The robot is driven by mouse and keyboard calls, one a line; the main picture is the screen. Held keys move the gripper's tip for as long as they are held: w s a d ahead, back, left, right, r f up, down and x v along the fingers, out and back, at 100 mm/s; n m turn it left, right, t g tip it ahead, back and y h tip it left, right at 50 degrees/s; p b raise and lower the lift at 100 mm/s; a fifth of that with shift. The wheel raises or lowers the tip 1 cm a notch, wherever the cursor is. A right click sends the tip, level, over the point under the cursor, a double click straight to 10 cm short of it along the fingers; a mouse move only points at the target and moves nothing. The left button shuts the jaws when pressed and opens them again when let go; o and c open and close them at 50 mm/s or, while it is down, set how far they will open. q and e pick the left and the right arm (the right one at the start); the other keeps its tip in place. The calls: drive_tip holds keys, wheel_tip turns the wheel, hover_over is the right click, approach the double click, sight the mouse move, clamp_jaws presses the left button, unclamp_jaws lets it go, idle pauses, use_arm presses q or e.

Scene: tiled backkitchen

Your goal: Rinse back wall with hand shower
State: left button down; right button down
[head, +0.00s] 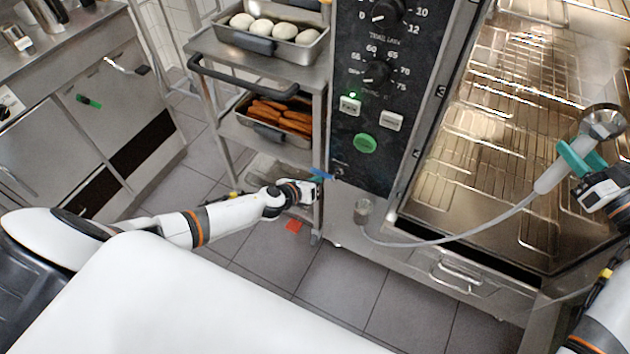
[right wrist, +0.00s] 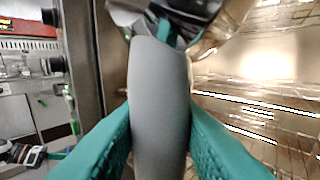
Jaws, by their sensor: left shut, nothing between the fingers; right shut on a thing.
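The hand shower (head: 553,177) has a pale grey handle and a round metal head (head: 602,122), and is held up at the right in front of the open oven chamber (head: 520,90). My right gripper (head: 580,158) is shut on its handle with teal fingers. The right wrist view shows the grey handle (right wrist: 160,100) between both fingers. A grey hose (head: 450,240) runs from the handle down left to a metal fitting (head: 362,208) on the oven front. The chamber's back wall is partly hidden behind wire racks. My left gripper (head: 321,176) is shut and empty, low beside the trolley.
The oven's control panel (head: 370,90) has dials and a green button. A trolley (head: 300,75) left of it carries a tray of pale dough balls (head: 262,28) and a tray of orange-brown sausages (head: 280,115). A steel counter (head: 45,45) stands far left. Tiled floor (head: 320,300) lies below.

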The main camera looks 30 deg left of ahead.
idle(0.4)
use_arm(q)
wheel_tip(320, 180, down, 4)
drive_tip(key=d+v, duration=0.2)
drive_tip(key=v, duration=0.8)
drive_tip(key=shift+s+r, duration=0.3)
drive_tip(key=shift+s, duration=0.05)
drive_tip(key=shift+a, duration=0.1)
